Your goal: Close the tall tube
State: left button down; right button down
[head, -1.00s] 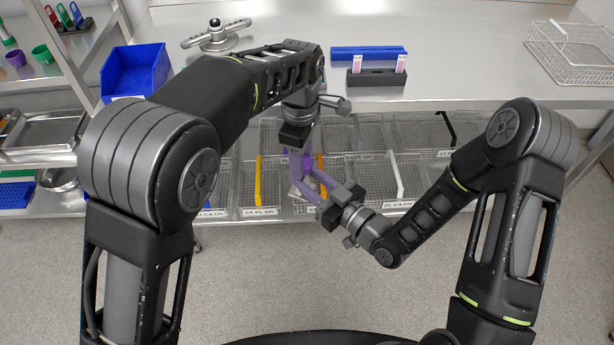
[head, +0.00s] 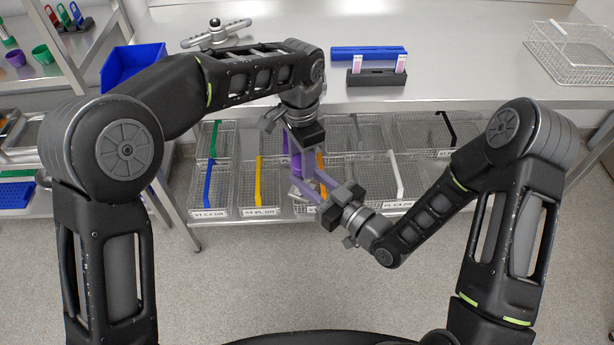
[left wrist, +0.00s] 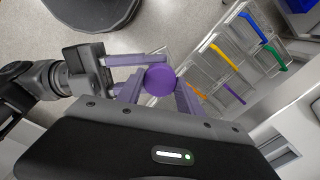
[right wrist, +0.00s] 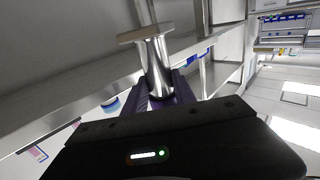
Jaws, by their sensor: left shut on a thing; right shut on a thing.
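A tube stands about upright between my grippers, in front of the bench. Its purple upper part (head: 296,163) shows in the head view, and its round purple top (left wrist: 160,79) shows end-on in the left wrist view. My left gripper (head: 297,152) points down from above and is shut on this purple top. My right gripper (head: 309,183) reaches in from the lower right and is shut on the tube just below. The fingers hide much of the tube, and I cannot tell whether the cap is seated. A shiny metal cylinder (right wrist: 156,65) shows between the right fingers; I cannot tell whether it is part of the tube.
Wire baskets with coloured dividers (head: 240,205) lie close behind and below the grippers. The bench top (head: 450,60) carries a dark rack (head: 376,77), a blue block (head: 368,53) and a wire basket (head: 570,58). A blue bin (head: 130,68) is at left.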

pick_arm(q)
jog(key=shift+m, duration=0.9)
jog(key=c, duration=0.8)
grip_release()
jog(key=shift+r, duration=2.3)
jog(key=shift+c, duration=0.4)
